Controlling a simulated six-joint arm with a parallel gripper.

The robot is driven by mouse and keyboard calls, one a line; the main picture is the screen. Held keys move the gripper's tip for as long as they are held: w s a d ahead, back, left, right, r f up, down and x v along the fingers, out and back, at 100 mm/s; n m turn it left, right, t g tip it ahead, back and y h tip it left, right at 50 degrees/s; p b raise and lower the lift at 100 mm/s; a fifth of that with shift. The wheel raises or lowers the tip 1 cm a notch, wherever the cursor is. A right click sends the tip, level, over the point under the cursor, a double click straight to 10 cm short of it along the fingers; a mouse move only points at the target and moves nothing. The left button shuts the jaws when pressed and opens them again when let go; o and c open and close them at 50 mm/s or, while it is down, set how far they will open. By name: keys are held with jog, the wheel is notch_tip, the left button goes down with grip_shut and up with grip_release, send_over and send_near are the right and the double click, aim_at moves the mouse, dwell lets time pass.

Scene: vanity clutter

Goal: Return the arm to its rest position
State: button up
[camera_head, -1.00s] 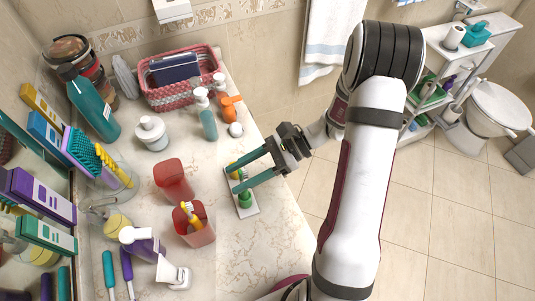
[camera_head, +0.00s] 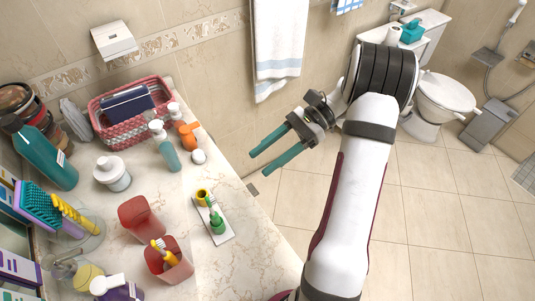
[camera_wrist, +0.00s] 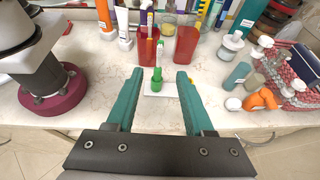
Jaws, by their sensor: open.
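My gripper (camera_head: 272,154) is open and empty, with two teal fingers. In the head view it hangs over the floor just past the counter's right edge, apart from everything. In the wrist view my gripper (camera_wrist: 159,100) faces back toward the counter. A small white tray (camera_head: 222,238) lies on the counter, holding a green item (camera_head: 217,222) and a yellow cup-like item (camera_head: 202,197). In the wrist view the green item (camera_wrist: 158,82) shows between the fingers but farther off.
Two red cups (camera_head: 141,219) (camera_head: 168,268) stand left of the tray; one holds a yellow toothbrush. A pink basket (camera_head: 122,140), pump bottles (camera_head: 165,148) and a white jar (camera_head: 112,174) stand farther back. A towel (camera_head: 279,40) hangs on the wall. The floor (camera_head: 430,230) at right is clear.

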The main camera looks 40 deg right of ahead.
jog(key=s+a+r+n+g+h, duration=0.2)
jog(key=s+a+n, duration=0.1)
jog(key=a, duration=0.2)
jog(key=s+a+r+n+g+h, duration=0.2)
jog(key=a+r+n+h, duration=0.1)
jog(key=a, duration=0.2)
jog(key=s+a+f+n+t+h, duration=0.2)
jog(key=s+a+n+h, duration=0.4)
jog(key=s, duration=0.5)
jog(key=shift+s+a+n+t+h, duration=0.15)
jog(key=shift+n+t+h, duration=0.15)
jog(key=shift+n+t, duration=0.25)
